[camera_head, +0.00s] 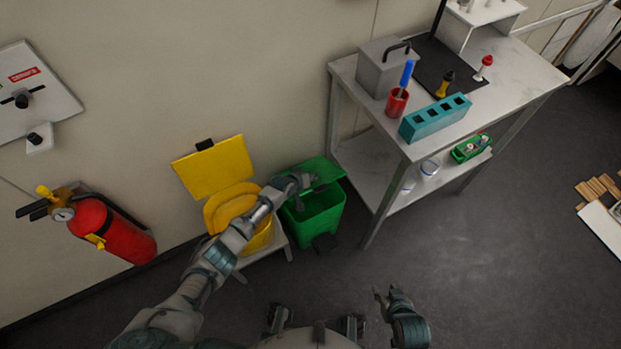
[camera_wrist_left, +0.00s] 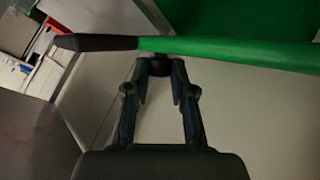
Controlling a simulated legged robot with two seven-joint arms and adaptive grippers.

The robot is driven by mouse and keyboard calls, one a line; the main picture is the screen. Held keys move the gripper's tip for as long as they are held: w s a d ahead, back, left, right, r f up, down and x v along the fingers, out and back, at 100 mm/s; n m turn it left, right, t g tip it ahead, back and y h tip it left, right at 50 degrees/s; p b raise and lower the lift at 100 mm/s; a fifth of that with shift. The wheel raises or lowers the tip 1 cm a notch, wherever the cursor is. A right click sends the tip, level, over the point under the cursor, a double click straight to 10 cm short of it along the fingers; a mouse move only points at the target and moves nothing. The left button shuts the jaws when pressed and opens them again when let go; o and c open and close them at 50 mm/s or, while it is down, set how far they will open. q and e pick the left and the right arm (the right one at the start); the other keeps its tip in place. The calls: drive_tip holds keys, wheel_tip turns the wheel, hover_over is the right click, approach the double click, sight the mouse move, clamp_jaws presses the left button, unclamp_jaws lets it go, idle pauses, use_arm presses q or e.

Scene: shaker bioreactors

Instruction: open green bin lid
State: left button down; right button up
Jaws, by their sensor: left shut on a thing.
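The green bin (camera_head: 316,222) stands on the floor with its dark inside showing. Its green lid (camera_head: 328,171) is raised and tilted back towards the wall. In the left wrist view the lid (camera_wrist_left: 235,50) crosses the top, with a black tab (camera_wrist_left: 95,42) at its left end. My left gripper (camera_head: 303,181) is at the lid's near left edge, shut on the lid; its fingertips (camera_wrist_left: 160,72) meet the lid's lower edge, and the exact contact is partly hidden. My right gripper (camera_head: 385,294) is low, in front of the bin, open and empty, apart from everything.
A metal table (camera_head: 540,80) stands close on the right. A fire extinguisher (camera_head: 115,232) hangs on the wall at left. The floor in front is clear.

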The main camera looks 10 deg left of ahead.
use_arm(q)
drive_tip(key=shift+a, duration=0.15)
drive_tip(key=c, duration=1)
unclamp_jaws()
drive_tip(key=v, duration=1.1)
drive_tip(key=shift+s+a+r, duration=0.15)
drive_tip(key=shift+s+r, duration=0.05)
drive_tip(key=shift+s, duration=0.05)
